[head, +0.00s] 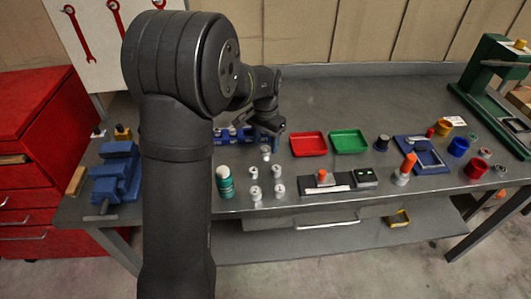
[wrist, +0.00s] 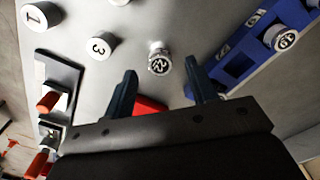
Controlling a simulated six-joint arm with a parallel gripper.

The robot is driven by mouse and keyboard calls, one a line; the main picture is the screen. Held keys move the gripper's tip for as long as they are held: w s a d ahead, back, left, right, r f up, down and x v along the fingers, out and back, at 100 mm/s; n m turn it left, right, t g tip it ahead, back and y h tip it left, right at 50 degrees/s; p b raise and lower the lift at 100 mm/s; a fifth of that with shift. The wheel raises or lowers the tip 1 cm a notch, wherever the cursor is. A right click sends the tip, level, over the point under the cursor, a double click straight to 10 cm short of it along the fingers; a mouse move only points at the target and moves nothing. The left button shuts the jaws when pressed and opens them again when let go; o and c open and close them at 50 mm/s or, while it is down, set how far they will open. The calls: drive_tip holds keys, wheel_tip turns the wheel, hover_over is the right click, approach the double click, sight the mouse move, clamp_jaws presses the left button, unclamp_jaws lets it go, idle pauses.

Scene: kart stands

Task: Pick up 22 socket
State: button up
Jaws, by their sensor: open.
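The 22 socket (wrist: 159,60) is a small silvery cylinder with a dark "22" on its top face, standing on the grey table in the wrist view. My gripper (wrist: 161,67) is open and empty, its two dark fingers spread to either side of the line to the socket. The socket shows just past the fingertips, roughly centred between them, and no contact is visible. In the head view, the silvery socket nearest the blue rack (head: 265,153) looks like the same one. My gripper hangs above that area there, its fingers hard to make out.
A blue rack (wrist: 238,52) holding sockets lies right of the 22 socket in the wrist view. Pieces marked 3 (wrist: 100,47) and 1 (wrist: 41,17) stand to its left. A red tray (head: 309,144) and a green tray (head: 348,141) lie farther right in the head view.

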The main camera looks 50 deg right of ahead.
wheel_tip(320, 180, down, 2)
drive_tip(key=shift+f, duration=0.1)
drive_tip(key=c, duration=1.1)
